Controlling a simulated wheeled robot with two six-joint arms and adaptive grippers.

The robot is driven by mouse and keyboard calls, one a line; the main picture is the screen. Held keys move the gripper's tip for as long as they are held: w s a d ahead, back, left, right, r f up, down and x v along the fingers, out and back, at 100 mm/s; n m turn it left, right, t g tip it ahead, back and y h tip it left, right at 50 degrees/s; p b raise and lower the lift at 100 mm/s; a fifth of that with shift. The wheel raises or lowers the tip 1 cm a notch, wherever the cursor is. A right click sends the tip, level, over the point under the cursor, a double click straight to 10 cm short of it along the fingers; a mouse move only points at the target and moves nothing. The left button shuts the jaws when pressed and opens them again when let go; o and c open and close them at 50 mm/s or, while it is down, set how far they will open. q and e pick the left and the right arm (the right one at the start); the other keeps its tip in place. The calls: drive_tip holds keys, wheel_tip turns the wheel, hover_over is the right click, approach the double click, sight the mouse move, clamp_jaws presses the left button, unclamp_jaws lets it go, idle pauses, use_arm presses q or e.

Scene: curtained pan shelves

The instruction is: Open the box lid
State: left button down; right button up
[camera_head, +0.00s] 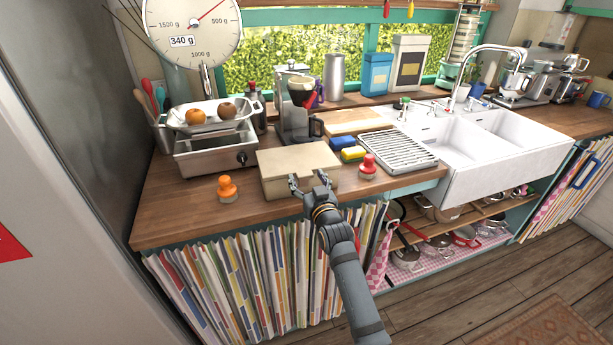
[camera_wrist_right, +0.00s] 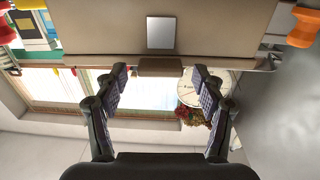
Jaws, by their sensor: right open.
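A beige box (camera_head: 290,159) with a flat closed lid sits near the front edge of the wooden counter. My right gripper (camera_head: 310,181) is at the box's front side, with its fingers apart. In the right wrist view, which looks upside down, the box front (camera_wrist_right: 220,28) fills the top middle and bears a pale square plate (camera_wrist_right: 161,32). A small brown tab (camera_wrist_right: 160,67) projects at the lid edge, between the lines of the two open fingers (camera_wrist_right: 160,78). I cannot tell whether they touch it. My left gripper is not in view.
An orange knobbed object (camera_head: 227,189) stands left of the box and a red one (camera_head: 368,167) right of it. A scale (camera_head: 215,150) with fruit and a coffee machine (camera_head: 297,120) stand behind. A drying rack (camera_head: 398,150) and sink (camera_head: 465,145) are to the right.

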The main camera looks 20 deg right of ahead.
drive_tip(key=shift+w, duration=0.4)
clamp_jaws()
